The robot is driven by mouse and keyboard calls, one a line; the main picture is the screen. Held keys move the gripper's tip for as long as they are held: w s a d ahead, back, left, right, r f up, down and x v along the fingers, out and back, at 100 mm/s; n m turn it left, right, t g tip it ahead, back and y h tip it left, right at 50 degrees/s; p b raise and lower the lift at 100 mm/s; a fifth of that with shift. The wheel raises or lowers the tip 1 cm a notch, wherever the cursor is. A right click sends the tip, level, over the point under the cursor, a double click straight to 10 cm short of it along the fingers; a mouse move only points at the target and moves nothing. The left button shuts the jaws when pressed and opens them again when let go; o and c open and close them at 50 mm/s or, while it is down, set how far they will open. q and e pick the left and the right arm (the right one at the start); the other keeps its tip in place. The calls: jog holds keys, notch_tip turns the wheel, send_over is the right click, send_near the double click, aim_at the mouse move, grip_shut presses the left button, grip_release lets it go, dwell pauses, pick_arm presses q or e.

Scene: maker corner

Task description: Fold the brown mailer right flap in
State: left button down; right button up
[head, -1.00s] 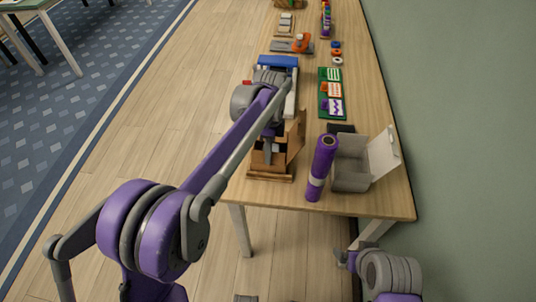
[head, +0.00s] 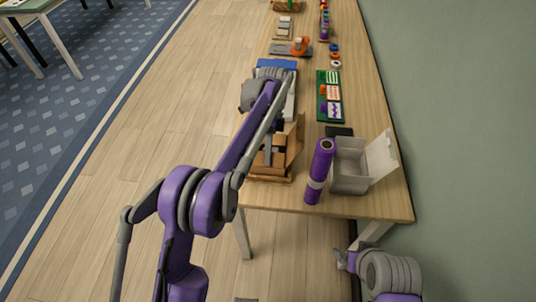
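The brown mailer (head: 291,152) is an open cardboard box near the front left edge of the table. A flap stands up on its right side, and another part of the cardboard lies low along its front. My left arm reaches over it from the left, and my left gripper (head: 268,154) points down at the box opening. Its fingertips are small and partly hidden, so I cannot tell whether they are open or touching cardboard. My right gripper (head: 343,260) is low at the right, below the table's front edge and away from the mailer; its fingers are too small to read.
A purple roll (head: 319,172) stands right of the mailer, with an open grey-white box (head: 350,180) beside it. A blue-topped item (head: 277,66) lies behind my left wrist. Green boards with patterned cards (head: 329,96) lie further back. The table (head: 352,206) has bare wood along its front.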

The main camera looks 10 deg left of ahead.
pick_arm(q)
jog(key=c, duration=1.1)
grip_release()
jog(key=shift+w+r, duration=0.3)
jog(key=shift+r, duration=0.15)
jog(key=p+v, duration=0.5)
jog(key=v, duration=0.4)
jog(key=shift+w+r+p, duration=0.25)
jog(key=shift+r+p, duration=0.1)
